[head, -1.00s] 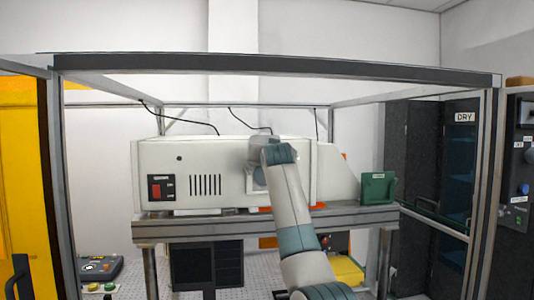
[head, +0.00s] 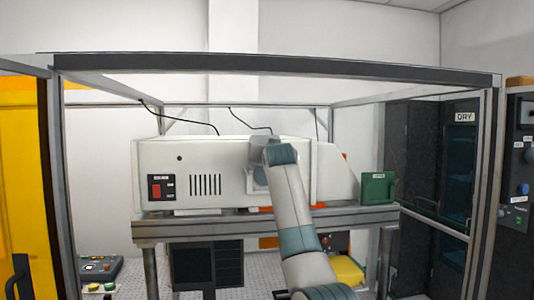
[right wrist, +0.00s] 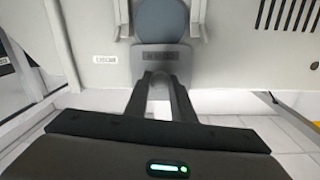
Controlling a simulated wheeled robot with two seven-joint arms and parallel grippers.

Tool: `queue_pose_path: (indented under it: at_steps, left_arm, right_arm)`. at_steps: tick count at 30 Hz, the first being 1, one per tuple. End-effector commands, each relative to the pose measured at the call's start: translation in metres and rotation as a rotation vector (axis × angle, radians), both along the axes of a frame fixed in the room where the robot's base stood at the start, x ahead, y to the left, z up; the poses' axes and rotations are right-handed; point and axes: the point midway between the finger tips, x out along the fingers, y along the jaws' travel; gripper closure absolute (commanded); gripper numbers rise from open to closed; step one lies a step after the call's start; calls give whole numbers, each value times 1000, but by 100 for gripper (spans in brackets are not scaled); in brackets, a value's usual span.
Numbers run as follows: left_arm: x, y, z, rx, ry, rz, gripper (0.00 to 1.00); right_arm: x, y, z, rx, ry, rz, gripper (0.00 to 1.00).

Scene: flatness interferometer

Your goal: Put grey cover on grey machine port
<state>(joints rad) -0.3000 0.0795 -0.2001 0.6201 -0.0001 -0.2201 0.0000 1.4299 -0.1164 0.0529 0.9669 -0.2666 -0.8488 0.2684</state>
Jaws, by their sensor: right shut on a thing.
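The grey machine (head: 220,160) is a long light box on a metal bench. My right arm reaches up to its front face, and my right gripper (right wrist: 160,82) is at that face. In the right wrist view, its two dark fingers are shut on the lower part of a grey cover (right wrist: 160,56) with a small label. A round blue-grey disc (right wrist: 160,18) shows just above it, between two light brackets on the machine front. The port is hidden behind these parts, and I cannot tell whether the cover is seated. My left gripper is out of view.
A metal frame (head: 270,67) surrounds the machine, with posts at both sides. A green box (head: 378,187) stands at the right end of the bench (head: 170,226). A red switch (head: 156,188) and vent slots are on the machine's left front.

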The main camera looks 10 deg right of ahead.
Motion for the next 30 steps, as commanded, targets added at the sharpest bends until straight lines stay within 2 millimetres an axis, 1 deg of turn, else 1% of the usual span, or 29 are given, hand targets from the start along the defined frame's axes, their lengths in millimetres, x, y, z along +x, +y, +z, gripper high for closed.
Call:
queue_pose_path:
  at_steps: [30]
  left_arm:
    - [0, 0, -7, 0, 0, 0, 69]
  right_arm:
    - [0, -1, -13, 0, -1, 0, 97]
